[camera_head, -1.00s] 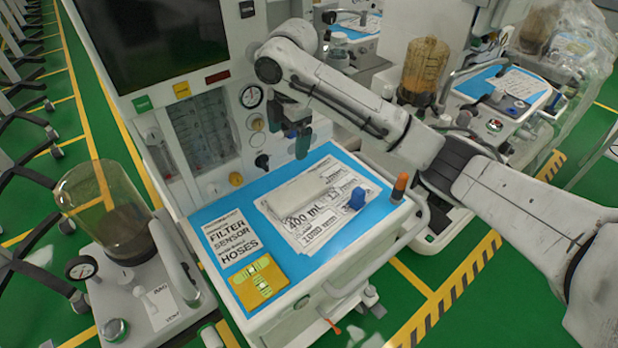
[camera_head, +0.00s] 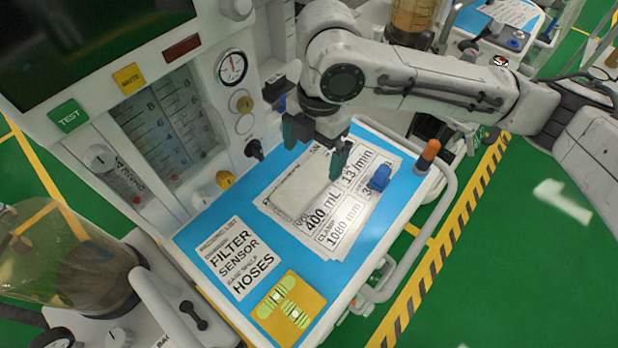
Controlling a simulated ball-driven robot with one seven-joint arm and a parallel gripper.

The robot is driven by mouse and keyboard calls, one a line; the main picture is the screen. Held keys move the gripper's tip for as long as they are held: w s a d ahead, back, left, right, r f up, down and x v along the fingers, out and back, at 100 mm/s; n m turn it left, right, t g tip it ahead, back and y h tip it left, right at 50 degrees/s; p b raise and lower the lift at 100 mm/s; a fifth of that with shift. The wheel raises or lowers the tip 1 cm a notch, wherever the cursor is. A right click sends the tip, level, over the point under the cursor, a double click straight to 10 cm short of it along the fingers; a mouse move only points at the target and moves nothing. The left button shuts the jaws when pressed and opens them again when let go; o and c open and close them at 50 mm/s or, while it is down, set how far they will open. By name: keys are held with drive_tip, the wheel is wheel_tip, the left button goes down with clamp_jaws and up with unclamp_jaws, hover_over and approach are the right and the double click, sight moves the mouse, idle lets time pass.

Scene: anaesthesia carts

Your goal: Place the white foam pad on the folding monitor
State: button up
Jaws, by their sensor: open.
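The white foam pad (camera_head: 301,186) appears as a pale, flat block lying on printed sheets on the blue cart top; its far right part is hidden behind my gripper. My gripper (camera_head: 315,146) has dark green fingers spread apart, empty, pointing down above the pad's far end. I cannot tell whether the fingers touch anything. A large dark screen (camera_head: 80,35) at the upper left, on the cart's upright panel, is the clearest monitor in view; I cannot tell whether it folds.
The printed sheets (camera_head: 325,222) lie under the pad. A blue clip-like piece (camera_head: 379,178) and an orange-tipped post (camera_head: 427,155) stand to the right. A yellow-green card (camera_head: 289,308) lies at the front. Knobs and a gauge (camera_head: 232,67) line the panel. A white rail (camera_head: 418,235) edges the cart.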

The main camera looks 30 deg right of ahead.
sight(307, 180)
drive_tip(key=f, duration=0.2)
drive_tip(key=a+f, duration=0.1)
drive_tip(key=f, duration=0.4)
drive_tip(key=shift+a+f, duration=0.1)
drive_tip(key=shift+a, duration=0.05)
drive_tip(key=c, duration=1.1)
